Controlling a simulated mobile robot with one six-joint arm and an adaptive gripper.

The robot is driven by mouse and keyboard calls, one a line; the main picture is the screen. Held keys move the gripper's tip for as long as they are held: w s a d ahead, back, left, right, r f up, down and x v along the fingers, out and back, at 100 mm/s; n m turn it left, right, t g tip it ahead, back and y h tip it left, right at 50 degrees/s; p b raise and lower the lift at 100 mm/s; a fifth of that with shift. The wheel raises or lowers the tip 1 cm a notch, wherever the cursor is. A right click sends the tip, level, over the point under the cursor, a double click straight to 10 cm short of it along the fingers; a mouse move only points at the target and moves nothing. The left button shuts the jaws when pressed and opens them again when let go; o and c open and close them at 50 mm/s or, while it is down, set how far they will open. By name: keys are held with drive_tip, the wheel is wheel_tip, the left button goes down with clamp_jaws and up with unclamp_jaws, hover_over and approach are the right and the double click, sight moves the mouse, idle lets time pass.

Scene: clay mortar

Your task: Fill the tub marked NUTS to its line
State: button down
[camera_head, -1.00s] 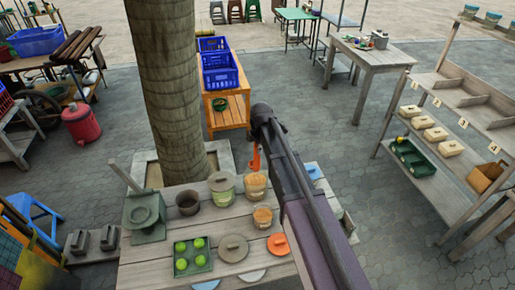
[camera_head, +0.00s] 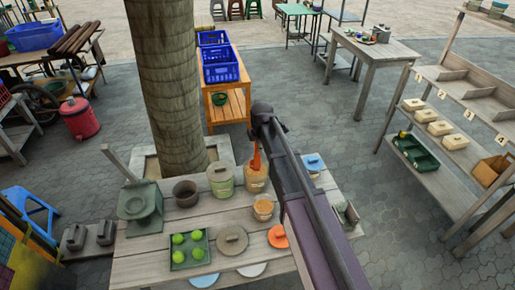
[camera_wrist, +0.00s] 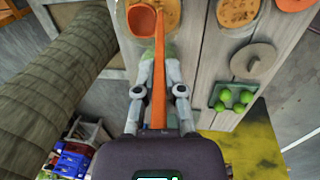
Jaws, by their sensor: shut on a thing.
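An orange scoop (camera_wrist: 158,75) is upright in the wrist view, its handle between the fingers of my gripper (camera_wrist: 160,92). Its bowl (camera_wrist: 143,22) overlaps a tub of tan contents (camera_wrist: 172,12); I cannot tell whether it touches them, and no load is clear in it. In the head view the scoop (camera_head: 256,157) hangs from my gripper (camera_head: 264,128) over the back tub (camera_head: 255,182). A smaller open tub with tan contents (camera_head: 263,209) stands in front of it; it also shows in the wrist view (camera_wrist: 238,12). I cannot read any NUTS marking or fill line.
A green-banded lidded tub (camera_head: 221,182) and a dark pot (camera_head: 186,194) stand left of the back tub. A grey lid (camera_head: 232,240), an orange lid (camera_head: 278,237), a tray of green fruit (camera_head: 177,265) and a green mortar-like block (camera_head: 140,208) share the table. A tree trunk (camera_head: 168,80) rises behind.

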sight(259, 157)
drive_tip(key=shift+f+b, duration=2.35)
drive_tip(key=shift+f, duration=0.3)
wheel_tip(259, 157, up, 10)
drive_tip(key=p, duration=1)
drive_tip(key=shift+r, duration=0.15)
